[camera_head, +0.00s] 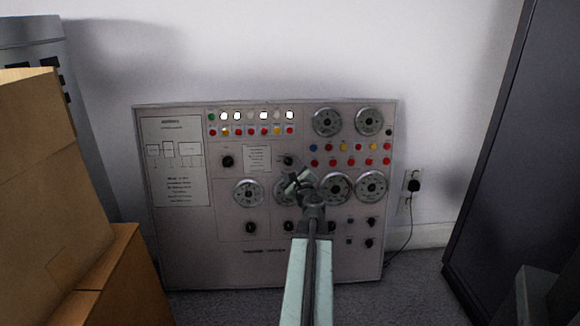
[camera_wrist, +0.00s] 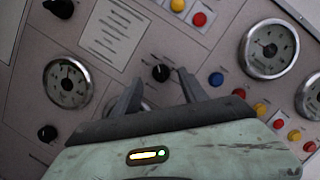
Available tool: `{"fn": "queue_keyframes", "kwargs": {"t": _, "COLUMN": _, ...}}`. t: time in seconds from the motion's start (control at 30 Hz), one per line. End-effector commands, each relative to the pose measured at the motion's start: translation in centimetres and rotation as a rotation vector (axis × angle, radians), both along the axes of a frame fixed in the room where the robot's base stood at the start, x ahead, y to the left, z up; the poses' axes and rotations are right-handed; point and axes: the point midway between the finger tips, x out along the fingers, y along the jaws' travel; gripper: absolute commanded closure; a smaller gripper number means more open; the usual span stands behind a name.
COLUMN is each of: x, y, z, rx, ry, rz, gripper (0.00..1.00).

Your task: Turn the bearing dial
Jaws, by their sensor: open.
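A grey control panel (camera_head: 275,263) leans against the wall, with round gauges and small black knobs. No readable label shows which knob is the bearing dial. My gripper (camera_head: 298,183) is in front of the panel's middle, open. In the wrist view, a black knob (camera_wrist: 160,72) shows between the spread fingertips of my gripper (camera_wrist: 160,76). It appears to be the knob right of the small white label, seen just above my gripper in the head view (camera_head: 288,160). I cannot tell whether the fingers touch it. My gripper partly hides a gauge behind it.
Gauges (camera_wrist: 270,48) and coloured buttons (camera_wrist: 217,79) surround the knob. Cardboard boxes (camera_head: 45,170) stand at the left, and a dark cabinet (camera_head: 510,150) stands at the right. A plug with a cord (camera_head: 413,185) is in the wall right of the panel.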

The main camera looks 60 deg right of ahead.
Motion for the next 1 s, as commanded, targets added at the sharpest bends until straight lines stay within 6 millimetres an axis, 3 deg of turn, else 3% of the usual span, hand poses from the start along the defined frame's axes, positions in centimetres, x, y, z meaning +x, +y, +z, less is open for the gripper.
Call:
{"fn": "queue_keyframes", "kwargs": {"t": 0.03, "x": 0.9, "y": -1.1, "z": 0.0, "rx": 0.000, "ry": 0.000, "rz": 0.000, "gripper": 0.49}}
{"fn": "queue_keyframes", "kwargs": {"t": 0.2, "x": 2.7, "y": -2.7, "z": 0.0, "rx": -0.001, "ry": 0.001, "rz": 0.000, "gripper": 0.49}}
{"fn": "queue_keyframes", "kwargs": {"t": 0.47, "x": 2.8, "y": -2.8, "z": 0.0, "rx": -0.001, "ry": 0.001, "rz": -0.001, "gripper": 0.49}}
{"fn": "queue_keyframes", "kwargs": {"t": 0.6, "x": 2.8, "y": -2.8, "z": 0.0, "rx": -0.001, "ry": 0.001, "rz": -0.001, "gripper": 0.88}}
{"fn": "queue_keyframes", "kwargs": {"t": 0.67, "x": 2.8, "y": -2.8, "z": 0.0, "rx": -0.001, "ry": 0.001, "rz": -0.001, "gripper": 1.00}}
{"fn": "queue_keyframes", "kwargs": {"t": 1.0, "x": 2.4, "y": -3.0, "z": 0.1, "rx": -0.027, "ry": 0.038, "rz": 0.003, "gripper": 1.00}}
